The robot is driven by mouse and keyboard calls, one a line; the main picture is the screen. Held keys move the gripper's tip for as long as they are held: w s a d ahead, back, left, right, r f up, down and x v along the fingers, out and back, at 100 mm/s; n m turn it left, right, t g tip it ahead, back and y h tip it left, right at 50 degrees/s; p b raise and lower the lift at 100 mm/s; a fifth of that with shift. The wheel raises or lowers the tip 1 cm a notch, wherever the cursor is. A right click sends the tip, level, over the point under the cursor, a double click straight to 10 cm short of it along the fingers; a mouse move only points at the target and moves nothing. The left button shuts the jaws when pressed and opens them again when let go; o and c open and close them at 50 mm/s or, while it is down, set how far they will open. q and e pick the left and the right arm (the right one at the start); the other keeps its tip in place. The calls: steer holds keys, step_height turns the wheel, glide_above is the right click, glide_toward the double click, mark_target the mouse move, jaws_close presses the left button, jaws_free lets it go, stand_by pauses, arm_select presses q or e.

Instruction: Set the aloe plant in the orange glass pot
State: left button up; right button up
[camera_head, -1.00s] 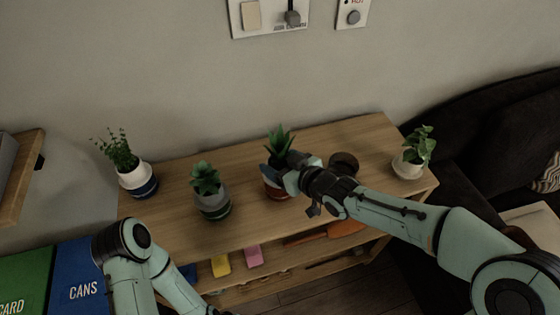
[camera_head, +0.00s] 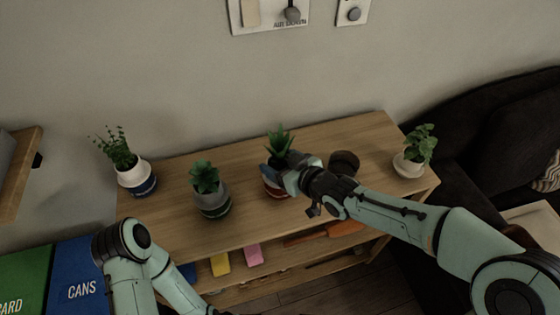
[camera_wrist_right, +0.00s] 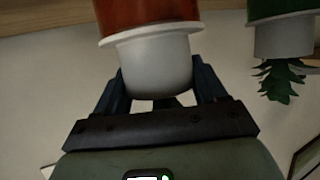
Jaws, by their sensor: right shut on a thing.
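A spiky green aloe plant (camera_head: 279,141) stands upright near the middle of the wooden shelf top. Below it shows the red-orange glass pot (camera_head: 277,190) with a pale band. My right gripper (camera_head: 276,172) reaches in from the right and is shut on the plant's white pot (camera_wrist_right: 155,68), which sits between the fingers in the right wrist view. That view is upside down: the orange glass pot (camera_wrist_right: 145,12) is beyond the white pot and in line with it. The gripper hides the leaves there. How deep the white pot sits is unclear. My left gripper is out of view.
On the wooden shelf top (camera_head: 250,228), a plant in a green pot (camera_head: 212,205) stands left, a blue-and-white potted plant (camera_head: 137,180) farther left, and a white potted plant (camera_head: 410,160) at the right end. A dark round object (camera_head: 344,161) lies behind my right wrist.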

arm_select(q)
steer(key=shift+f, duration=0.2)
arm_select(e)
steer(key=shift+f, duration=0.15)
steer(key=o, duration=0.9)
steer(key=shift+c, duration=0.2)
steer(key=shift+f, duration=0.1)
arm_select(q)
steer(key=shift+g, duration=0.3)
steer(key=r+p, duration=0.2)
steer(key=p, duration=0.1)
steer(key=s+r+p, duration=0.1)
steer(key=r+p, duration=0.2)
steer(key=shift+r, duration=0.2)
arm_select(e)
steer(key=v, duration=1.3)
steer(key=shift+s+d, duration=0.2)
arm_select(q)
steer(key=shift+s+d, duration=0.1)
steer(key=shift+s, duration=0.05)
